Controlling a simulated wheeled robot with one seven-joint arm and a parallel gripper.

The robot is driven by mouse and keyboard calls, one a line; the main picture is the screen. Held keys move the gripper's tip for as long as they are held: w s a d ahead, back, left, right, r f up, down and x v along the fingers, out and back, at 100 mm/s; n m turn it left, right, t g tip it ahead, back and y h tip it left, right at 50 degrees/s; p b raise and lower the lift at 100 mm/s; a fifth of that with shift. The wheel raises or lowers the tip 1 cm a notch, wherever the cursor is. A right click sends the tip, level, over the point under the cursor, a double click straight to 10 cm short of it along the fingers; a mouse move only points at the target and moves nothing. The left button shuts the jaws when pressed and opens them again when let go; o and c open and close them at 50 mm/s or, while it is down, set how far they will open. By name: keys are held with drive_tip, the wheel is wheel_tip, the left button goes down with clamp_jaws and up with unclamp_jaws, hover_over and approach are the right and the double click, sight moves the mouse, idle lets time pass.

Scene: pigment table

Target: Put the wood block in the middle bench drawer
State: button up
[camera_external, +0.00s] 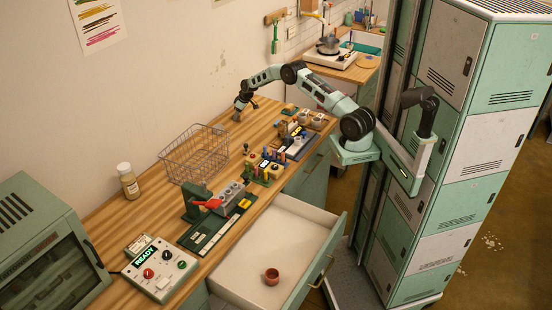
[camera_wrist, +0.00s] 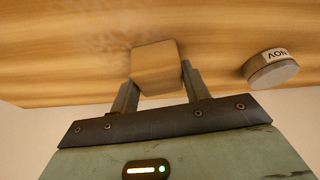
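The wood block (camera_wrist: 155,68) is a plain, light brown cube in the wrist view. It sits between the two fingers of my gripper (camera_wrist: 160,84), which appear to press on its left and right sides. In the external view my gripper (camera_external: 240,107) is over the far part of the bench, near the wall; the block is too small there to make out clearly. An open bench drawer (camera_external: 255,235) with a pale inside juts out at the front. A small reddish-brown pot (camera_external: 271,277) stands in it, toward its near end.
A wire basket (camera_external: 195,155), a green press with a red handle (camera_external: 198,203) and several small colored items stand on the bench between my gripper and the drawer. A round grey-topped lidded piece (camera_wrist: 270,70) is right of the block. A jar (camera_external: 129,182) stands by the wall.

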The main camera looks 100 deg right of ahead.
drive_tip(key=c, duration=0.5)
drive_tip(key=shift+o, duration=0.2)
